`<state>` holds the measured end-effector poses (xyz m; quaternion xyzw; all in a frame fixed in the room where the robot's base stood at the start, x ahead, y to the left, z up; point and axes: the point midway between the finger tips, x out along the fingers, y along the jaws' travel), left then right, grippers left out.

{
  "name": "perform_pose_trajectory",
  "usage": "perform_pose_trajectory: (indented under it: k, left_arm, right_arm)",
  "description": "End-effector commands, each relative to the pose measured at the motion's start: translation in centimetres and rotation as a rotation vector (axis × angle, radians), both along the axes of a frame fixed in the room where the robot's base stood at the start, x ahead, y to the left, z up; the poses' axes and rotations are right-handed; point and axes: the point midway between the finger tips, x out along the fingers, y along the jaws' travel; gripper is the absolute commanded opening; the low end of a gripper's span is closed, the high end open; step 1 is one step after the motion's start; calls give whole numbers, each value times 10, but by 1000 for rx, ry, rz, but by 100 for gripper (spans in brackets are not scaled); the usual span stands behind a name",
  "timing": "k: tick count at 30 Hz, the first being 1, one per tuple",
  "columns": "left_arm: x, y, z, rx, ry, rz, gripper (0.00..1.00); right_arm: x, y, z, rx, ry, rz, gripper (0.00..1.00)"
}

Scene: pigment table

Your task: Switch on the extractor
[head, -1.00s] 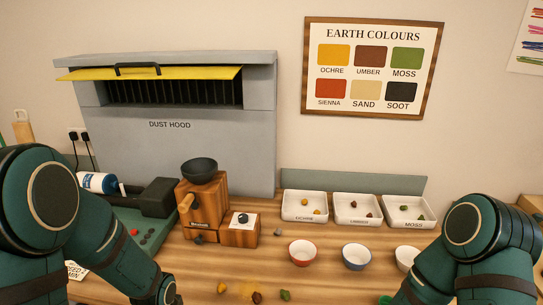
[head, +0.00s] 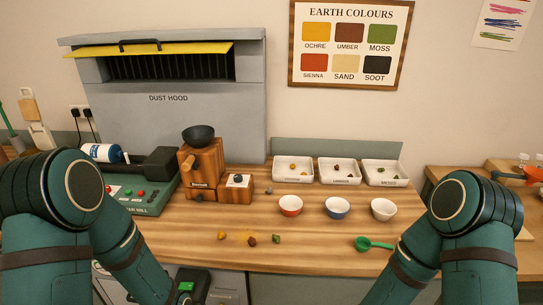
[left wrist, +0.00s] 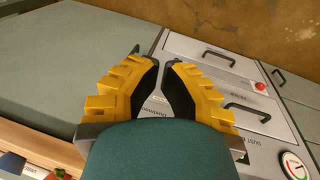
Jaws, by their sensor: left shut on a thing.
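The extractor appears to be the light grey unit with the partly readable "DUST E..." label (left wrist: 262,143) in the left wrist view. Its front carries a round dial gauge (left wrist: 296,165), a red knob or button (left wrist: 261,86) and black bar handles (left wrist: 247,111). My left gripper (left wrist: 160,75) has yellow fingers with black pads, drawn close together over this front. What they grip is hidden between the pads. In the head view my left arm reaches down past the table's front edge. My right gripper is out of the picture, below the bottom edge.
The dust hood (head: 175,125) stands behind the table with its yellow flap (head: 150,50). The wooden grinder (head: 203,160), green mill (head: 137,205), several bowls (head: 337,209), pigment trays (head: 340,181) and green scoop (head: 372,244) occupy the tabletop.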

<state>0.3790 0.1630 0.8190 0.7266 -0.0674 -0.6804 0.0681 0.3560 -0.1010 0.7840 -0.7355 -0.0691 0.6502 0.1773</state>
Motion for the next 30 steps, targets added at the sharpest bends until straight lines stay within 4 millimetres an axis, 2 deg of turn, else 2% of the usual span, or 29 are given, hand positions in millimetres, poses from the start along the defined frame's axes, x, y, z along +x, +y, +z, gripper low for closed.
perform_pose_trajectory:
  k: [3, 6, 9, 17, 18, 19, 26, 30]
  left_arm:
    - [-15, -29, -22, -79, -8, 62, 0]
    - [-21, -49, -31, -130, -23, 112, 0]
    - [-24, -59, -34, -156, -35, 142, 0]
    - [-25, -62, -35, -165, -41, 153, 0]
    - [-25, -62, -35, -165, -41, 152, 5]
    - [-25, -62, -35, -165, -41, 152, 0]
    - [-24, -62, -35, -164, -41, 151, 0]
    - [-14, -58, -30, -166, -45, 142, 0]
  right_arm:
    - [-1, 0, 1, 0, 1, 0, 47]
    - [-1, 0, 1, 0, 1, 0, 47]
    - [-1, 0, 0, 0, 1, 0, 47]
    - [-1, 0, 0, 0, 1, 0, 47]
    - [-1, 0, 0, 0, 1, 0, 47]
    - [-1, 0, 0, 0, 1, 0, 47]
    - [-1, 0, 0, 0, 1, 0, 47]
    - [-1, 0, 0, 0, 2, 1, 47]
